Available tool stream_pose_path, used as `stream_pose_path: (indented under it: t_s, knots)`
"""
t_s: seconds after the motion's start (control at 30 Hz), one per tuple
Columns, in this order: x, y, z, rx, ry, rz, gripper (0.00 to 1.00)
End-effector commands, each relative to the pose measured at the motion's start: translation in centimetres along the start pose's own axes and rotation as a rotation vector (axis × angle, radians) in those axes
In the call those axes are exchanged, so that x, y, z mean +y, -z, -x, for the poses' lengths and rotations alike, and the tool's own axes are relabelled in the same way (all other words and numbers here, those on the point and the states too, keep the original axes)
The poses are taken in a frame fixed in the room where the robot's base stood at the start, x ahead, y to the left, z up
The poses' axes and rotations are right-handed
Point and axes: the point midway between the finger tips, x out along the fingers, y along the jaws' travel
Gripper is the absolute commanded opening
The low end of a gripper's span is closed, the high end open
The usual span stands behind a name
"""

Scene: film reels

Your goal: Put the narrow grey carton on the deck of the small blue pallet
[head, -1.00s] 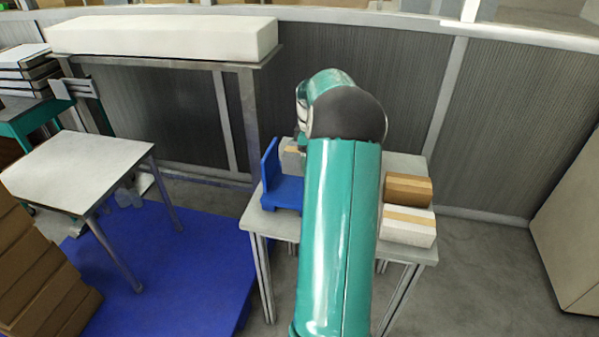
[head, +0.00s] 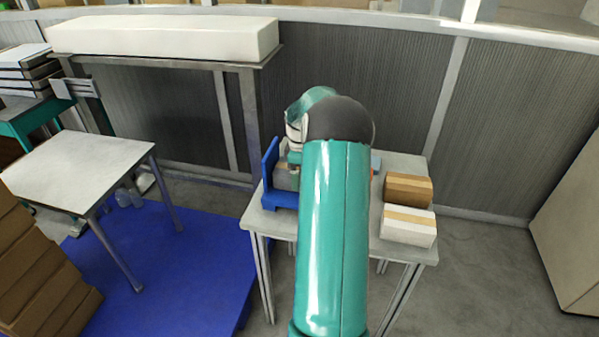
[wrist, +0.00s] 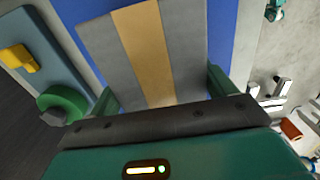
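The narrow grey carton (wrist: 185,40), with a tan tape stripe along it, lies between my gripper's (wrist: 163,92) two green fingers in the wrist view. The fingers are closed against its sides. The small blue pallet (wrist: 222,40) shows on both sides of the carton. In the head view, the blue pallet (head: 278,198) with its upright left wall stands on the table, and part of the grey carton (head: 286,179) shows over its deck beside that wall. I cannot tell whether the carton touches the deck. My arm hides the pallet's right part and my gripper's fingers there.
On the table (head: 260,222), a brown carton (head: 408,188) and a white carton (head: 408,226) sit to the right of my arm. The wrist view shows a blue-grey board (wrist: 40,65) with a yellow piece (wrist: 18,58), and a green round thing (wrist: 65,101).

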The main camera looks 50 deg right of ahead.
Motion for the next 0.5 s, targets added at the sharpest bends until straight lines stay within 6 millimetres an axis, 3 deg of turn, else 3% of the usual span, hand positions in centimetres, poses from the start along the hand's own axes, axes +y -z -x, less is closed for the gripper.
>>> stream_pose_path:
  t_s: [0.1,0.37,0.5]
  knots:
    - [0.0,0.0,0.0,0.000,0.000,0.000,1.00]
    - [0.0,0.0,0.3,0.000,-0.001,0.000,1.00]
    - [0.1,0.0,1.8,0.000,-0.003,0.000,1.00]
